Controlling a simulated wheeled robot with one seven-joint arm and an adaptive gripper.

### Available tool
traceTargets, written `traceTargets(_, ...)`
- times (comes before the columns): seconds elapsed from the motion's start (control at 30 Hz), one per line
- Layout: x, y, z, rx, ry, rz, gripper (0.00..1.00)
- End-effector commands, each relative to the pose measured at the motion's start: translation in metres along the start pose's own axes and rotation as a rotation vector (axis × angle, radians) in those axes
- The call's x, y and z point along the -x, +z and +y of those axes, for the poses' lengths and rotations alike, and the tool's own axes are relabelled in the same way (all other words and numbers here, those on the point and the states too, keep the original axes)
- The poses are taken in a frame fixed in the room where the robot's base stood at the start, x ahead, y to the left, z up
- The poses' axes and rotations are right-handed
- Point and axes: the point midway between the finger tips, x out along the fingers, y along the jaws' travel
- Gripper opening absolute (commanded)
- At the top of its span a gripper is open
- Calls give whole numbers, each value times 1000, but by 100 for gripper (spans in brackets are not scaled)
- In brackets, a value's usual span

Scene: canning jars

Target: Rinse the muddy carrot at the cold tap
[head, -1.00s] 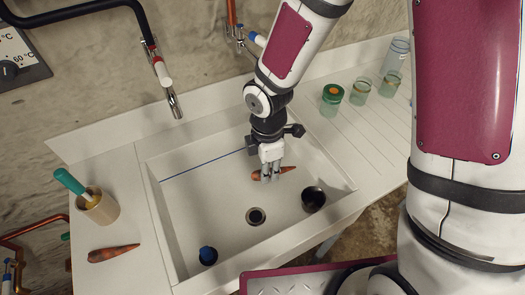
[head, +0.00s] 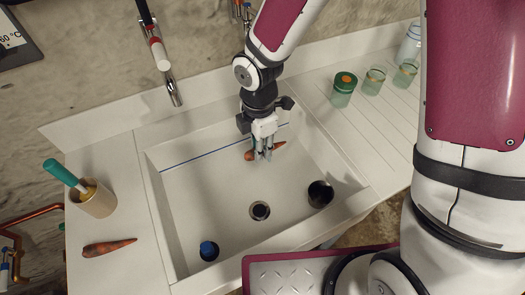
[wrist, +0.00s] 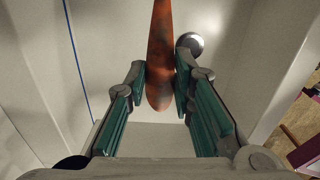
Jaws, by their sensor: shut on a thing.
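My gripper (head: 264,155) points down inside the white sink (head: 205,200), toward its back wall. It is shut on a brown-stained orange carrot (head: 280,147). In the wrist view the carrot (wrist: 162,55) lies lengthwise between the green-padded fingers, its rounded end toward the palm. How high it is above the basin floor is hard to tell. The tap spout (head: 173,90), with a red band, hangs by the sink's back left, apart from the carrot. No water shows. A second brownish carrot (head: 108,247) lies on the left ledge.
A dark cup (head: 319,195), a drain (head: 260,211) and a blue-topped dark round thing (head: 208,250) are in the sink. A beige pot (head: 95,200) with a green-handled tool stands left. A green-lidded jar (head: 344,90) and open glass jars (head: 374,81) stand on the right drainboard.

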Motion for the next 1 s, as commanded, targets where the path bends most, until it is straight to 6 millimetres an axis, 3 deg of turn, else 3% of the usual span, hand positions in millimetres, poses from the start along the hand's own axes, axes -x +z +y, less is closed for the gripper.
traceTargets(0.63,-12,11,58,-2,2,0,7)
traceTargets(1.0,-16,14,75,-1,0,0,7)
